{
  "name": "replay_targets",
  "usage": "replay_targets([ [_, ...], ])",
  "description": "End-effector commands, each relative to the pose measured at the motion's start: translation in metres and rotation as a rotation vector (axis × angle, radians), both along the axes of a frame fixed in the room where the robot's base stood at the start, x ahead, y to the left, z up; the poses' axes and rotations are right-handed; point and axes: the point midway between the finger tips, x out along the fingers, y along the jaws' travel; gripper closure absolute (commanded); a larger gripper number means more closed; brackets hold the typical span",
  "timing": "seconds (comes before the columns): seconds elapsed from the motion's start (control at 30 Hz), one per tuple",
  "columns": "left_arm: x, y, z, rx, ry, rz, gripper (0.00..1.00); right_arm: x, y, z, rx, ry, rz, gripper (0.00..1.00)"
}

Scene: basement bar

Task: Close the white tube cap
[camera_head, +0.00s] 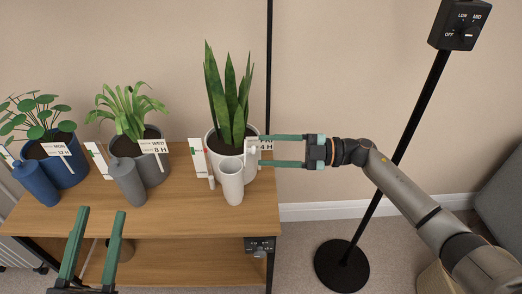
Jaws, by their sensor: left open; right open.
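The white tube (232,185) stands upright on the wooden table, in front of the white pot with the snake plant. Its round top appears open. A small white piece (253,149), which looks like its cap, is raised at the tube's upper right; whether it is joined to the tube is hard to see. My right gripper (261,151) reaches in from the right, open, with its green fingertips beside this piece. I cannot tell if they touch it. My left gripper (100,210) is open and empty at the lower left, in front of the table.
A blue tube (36,184) and a grey tube (129,182) stand before blue and grey plant pots. White label cards are in the pots. The white pot (212,143) is close behind the white tube. A black lamp stand (342,266) is at right. The front right tabletop (190,218) is clear.

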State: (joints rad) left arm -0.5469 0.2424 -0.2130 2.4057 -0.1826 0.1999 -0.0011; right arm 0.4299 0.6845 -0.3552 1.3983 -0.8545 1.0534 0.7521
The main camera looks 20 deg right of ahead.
Motion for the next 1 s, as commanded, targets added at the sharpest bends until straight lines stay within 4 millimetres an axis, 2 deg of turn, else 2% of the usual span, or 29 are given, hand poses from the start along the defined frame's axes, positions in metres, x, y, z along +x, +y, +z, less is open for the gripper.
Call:
replay_targets([
  [0.03, -0.002, 0.0, 0.003, 0.0, -0.017, -0.003, 0.5, 0.002, 0.008, 0.0, 0.003, 0.0, 0.002, 0.43],
  [0.2, -0.005, -0.001, 0.01, -0.001, -0.049, -0.008, 0.5, 0.007, 0.02, 0.0, 0.002, -0.001, 0.001, 0.43],
  [0.53, -0.006, -0.001, 0.013, -0.001, -0.059, -0.011, 0.5, 0.008, 0.022, 0.0, 0.0, 0.001, 0.0, 0.44],
  [1.0, -0.006, -0.001, 0.013, 0.003, -0.06, -0.013, 0.5, 0.008, 0.022, 0.0, 0.0, 0.001, 0.0, 0.97],
])
